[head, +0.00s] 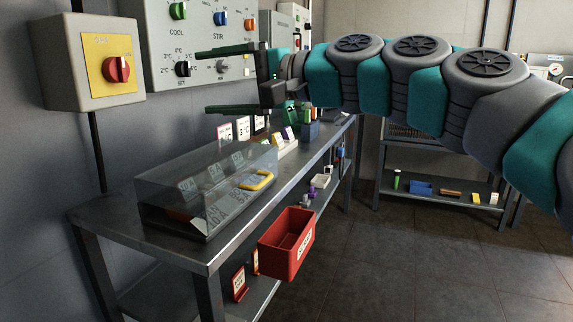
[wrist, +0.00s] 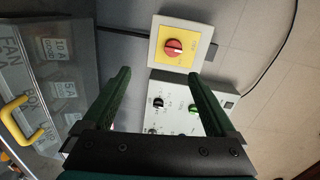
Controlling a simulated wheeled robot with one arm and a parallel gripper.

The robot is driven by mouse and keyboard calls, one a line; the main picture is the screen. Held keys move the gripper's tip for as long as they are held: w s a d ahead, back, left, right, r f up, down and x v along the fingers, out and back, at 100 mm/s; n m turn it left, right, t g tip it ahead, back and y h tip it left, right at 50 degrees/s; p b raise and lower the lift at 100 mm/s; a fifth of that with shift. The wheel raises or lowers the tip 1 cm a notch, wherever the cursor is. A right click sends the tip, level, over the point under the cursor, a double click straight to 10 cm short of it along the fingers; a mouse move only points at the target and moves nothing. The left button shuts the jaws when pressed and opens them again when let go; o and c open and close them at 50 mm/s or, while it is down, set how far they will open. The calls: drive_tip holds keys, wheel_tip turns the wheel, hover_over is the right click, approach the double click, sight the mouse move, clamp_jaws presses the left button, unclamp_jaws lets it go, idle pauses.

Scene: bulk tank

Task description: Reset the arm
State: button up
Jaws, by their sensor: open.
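My gripper (head: 232,79) is at the end of my outstretched teal and grey arm. It points left in the head view, above the steel bench and in front of the control panel. Its two green fingers are wide apart, with nothing between them. In the wrist view my gripper (wrist: 160,85) also shows open and empty. Beyond the fingertips is a red rotary switch (wrist: 173,47) on a yellow plate. The same red switch (head: 117,69) is on a grey box at the left in the head view.
The control panel (head: 205,25) with several knobs is on the wall. A clear-lidded case (head: 205,185) with a yellow handle stands on the bench (head: 185,262). A red bin (head: 287,243) hangs at the bench's front. A back shelf (head: 440,187) holds small items. The floor at right is clear.

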drive_tip(key=s+d+f+n+g+h+p, duration=0.1)
drive_tip(key=s+d+f+h, duration=0.2)
drive_tip(key=f, duration=0.6)
drive_tip(key=s+d+f+n+g+h+p, duration=0.1)
drive_tip(key=s+d+f+n+h, duration=0.15)
drive_tip(key=s+f, duration=0.45)
drive_tip(key=s+d+f+g+h+p, duration=0.1)
drive_tip(key=s+d+f+g+h, duration=0.2)
drive_tip(key=f, duration=0.7)
drive_tip(key=s+d+f+g+h+p, duration=0.1)
drive_tip(key=s+d+f+g+h, duration=0.2)
drive_tip(key=s+d+f+h, duration=0.4)
drive_tip(key=s+d+f, duration=0.8)
drive_tip(key=s+d, duration=0.2)
drive_tip(key=shift+d+f+p, duration=0.2)
drive_tip(key=shift+f+p, duration=0.05)
drive_tip(key=shift+p, duration=0.1)
drive_tip(key=shift+h, duration=0.25)
